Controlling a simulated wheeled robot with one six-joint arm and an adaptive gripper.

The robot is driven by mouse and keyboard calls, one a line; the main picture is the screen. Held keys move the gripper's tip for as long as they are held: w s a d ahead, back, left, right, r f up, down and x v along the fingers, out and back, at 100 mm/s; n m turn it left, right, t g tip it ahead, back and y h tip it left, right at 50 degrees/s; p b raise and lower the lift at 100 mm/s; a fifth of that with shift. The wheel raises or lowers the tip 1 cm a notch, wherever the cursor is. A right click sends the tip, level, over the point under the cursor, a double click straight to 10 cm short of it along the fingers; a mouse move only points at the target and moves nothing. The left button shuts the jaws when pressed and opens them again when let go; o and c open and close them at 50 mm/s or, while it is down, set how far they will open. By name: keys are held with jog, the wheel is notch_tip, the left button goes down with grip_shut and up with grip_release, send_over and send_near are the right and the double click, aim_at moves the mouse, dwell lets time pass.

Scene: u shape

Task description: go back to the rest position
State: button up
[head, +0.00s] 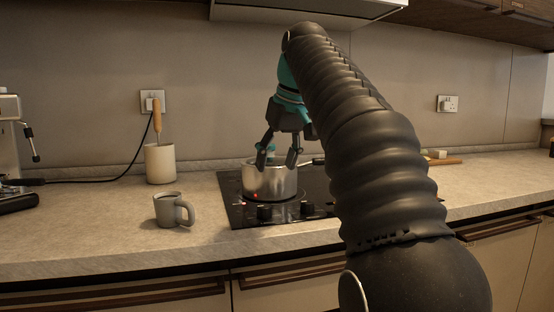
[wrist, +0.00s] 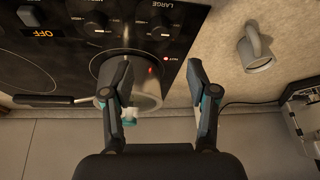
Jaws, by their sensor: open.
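My gripper (head: 278,162) is open, with its fingers pointing down just above the steel pot (head: 270,182) on the hob. In the wrist view the gripper (wrist: 160,78) has its two fingers spread apart, and nothing is held between the tips. The left finger there covers part of the pot (wrist: 146,92). A small pale and teal piece (wrist: 130,116) shows at the pot, partly hidden by that finger. My dark arm reaches from the lower right across the head view.
The pot sits on a black hob (head: 240,214) with a red light. A grey mug (head: 168,210) stands left of it. Behind is a cream holder (head: 160,164) with a wooden-handled utensil. A coffee machine (head: 10,140) is at far left. A range hood (head: 300,8) hangs above.

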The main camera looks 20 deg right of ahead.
jog(key=s+a+f+m, duration=0.1)
jog(key=s+f, duration=1.1)
jog(key=f, duration=0.4)
jog(key=s+f+m+t+h, duration=0.1)
jog(key=s+f, duration=1.2)
jog(key=f, duration=0.3)
jog(key=shift+s+a+f, duration=0.25)
jog(key=shift+s+a, duration=0.05)
jog(key=shift+a, duration=0.05)
